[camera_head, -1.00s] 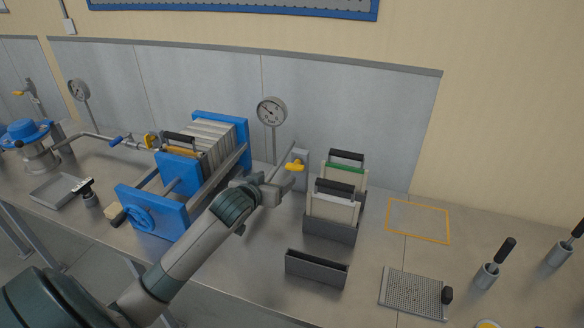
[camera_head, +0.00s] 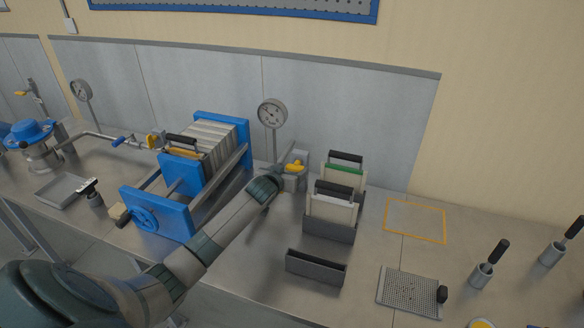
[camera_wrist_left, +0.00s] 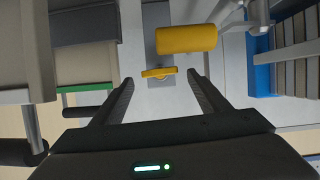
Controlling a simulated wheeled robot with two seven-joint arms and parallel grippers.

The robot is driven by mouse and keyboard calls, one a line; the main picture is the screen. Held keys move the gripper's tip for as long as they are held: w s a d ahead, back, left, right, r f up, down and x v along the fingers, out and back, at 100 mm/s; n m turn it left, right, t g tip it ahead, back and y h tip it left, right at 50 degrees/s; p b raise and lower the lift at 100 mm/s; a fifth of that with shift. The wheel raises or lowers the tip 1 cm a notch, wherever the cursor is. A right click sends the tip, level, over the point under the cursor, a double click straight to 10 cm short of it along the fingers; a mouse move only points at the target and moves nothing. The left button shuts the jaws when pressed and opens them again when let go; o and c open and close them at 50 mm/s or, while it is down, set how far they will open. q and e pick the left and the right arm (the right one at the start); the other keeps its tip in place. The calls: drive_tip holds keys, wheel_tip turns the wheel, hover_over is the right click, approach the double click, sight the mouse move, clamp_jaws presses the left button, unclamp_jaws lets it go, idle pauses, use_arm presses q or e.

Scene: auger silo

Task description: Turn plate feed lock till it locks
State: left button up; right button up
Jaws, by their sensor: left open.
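A yellow handle (camera_head: 293,166) is on a small grey box (camera_head: 301,178) that stands on the bench behind the plate rack. I take this handle to be the plate feed lock; no label is readable. In the left wrist view the yellow handle (camera_wrist_left: 187,39) lies crosswise ahead of the fingertips, with a smaller yellow piece (camera_wrist_left: 158,73) between and just past the tips. My left gripper (camera_head: 284,174) is open and empty, close to the handle; it also shows in the left wrist view (camera_wrist_left: 160,80). Contact cannot be told. My right gripper is not in view.
A blue plate press (camera_head: 158,213) with stacked plates stands left of my arm. A dark rack (camera_head: 330,229) of framed plates is close on the right. A gauge (camera_head: 272,114) rises behind. An empty grey tray (camera_head: 315,267) is in front. Bench near the orange outline (camera_head: 416,220) is clear.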

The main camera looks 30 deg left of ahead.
use_arm(q)
drive_tip(key=shift+x, duration=0.85)
drive_tip(key=c, duration=1.1)
drive_tip(key=shift+o, duration=0.3)
drive_tip(key=shift+m, duration=0.3)
drive_tip(key=o, duration=1)
drive_tip(key=shift+o, duration=0.2)
drive_tip(key=shift+s+d, duration=0.1)
drive_tip(key=b+v, duration=0.3)
drive_tip(key=v, duration=1.4)
drive_tip(key=shift+d+b, duration=0.3)
drive_tip(key=shift+b, duration=0.1)
